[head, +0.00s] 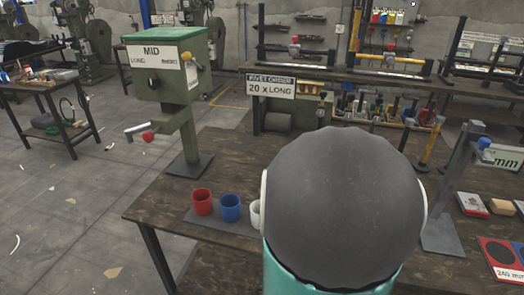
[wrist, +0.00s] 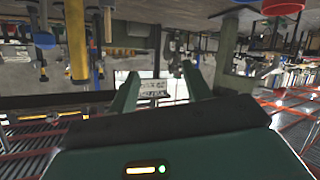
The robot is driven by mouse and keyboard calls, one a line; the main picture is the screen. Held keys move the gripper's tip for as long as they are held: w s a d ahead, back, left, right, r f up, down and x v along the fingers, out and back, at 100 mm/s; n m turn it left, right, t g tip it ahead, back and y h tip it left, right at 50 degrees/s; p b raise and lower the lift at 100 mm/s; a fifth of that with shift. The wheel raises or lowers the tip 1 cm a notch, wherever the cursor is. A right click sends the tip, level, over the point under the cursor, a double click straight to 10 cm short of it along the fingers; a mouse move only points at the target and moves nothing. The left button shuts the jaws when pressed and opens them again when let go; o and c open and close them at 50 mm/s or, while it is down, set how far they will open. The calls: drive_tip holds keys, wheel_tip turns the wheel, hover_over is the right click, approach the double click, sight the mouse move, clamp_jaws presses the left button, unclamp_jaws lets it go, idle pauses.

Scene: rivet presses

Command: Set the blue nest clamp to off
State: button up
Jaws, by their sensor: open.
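A small blue part (head: 485,143) sits on a grey upright stand (head: 447,190) at the right in the head view. It may be the blue nest clamp, but its setting is too small to read. My gripper (wrist: 158,88) shows in the wrist view, its two green fingers apart with nothing between them. In the head view my gripper is hidden behind my large round arm joint, which also covers the middle of the bench. The wrist view looks upside down, and I cannot pick out the clamp with certainty there.
A green press (head: 165,65) marked MID stands at the bench's left, with a red-knobbed lever (head: 148,137). Red (head: 202,201) and blue (head: 230,208) cups stand before it. A sign (head: 270,87) reads "20 x LONG". Blocks (head: 472,204) and a red-and-black panel (head: 502,255) lie right.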

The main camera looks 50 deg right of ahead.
drive_tip(key=s+d+f+m+h, duration=0.2)
drive_tip(key=s+d+f+h, duration=0.1)
drive_tip(key=s+d, duration=0.35)
drive_tip(key=s+d+f+m+h, duration=0.1)
drive_tip(key=s+d+f+h, duration=0.15)
drive_tip(key=s+d, duration=0.4)
drive_tip(key=shift+t, duration=0.6)
drive_tip(key=x, duration=1.1)
drive_tip(key=shift+s+r, duration=0.1)
drive_tip(key=shift+r, duration=0.05)
clamp_jaws()
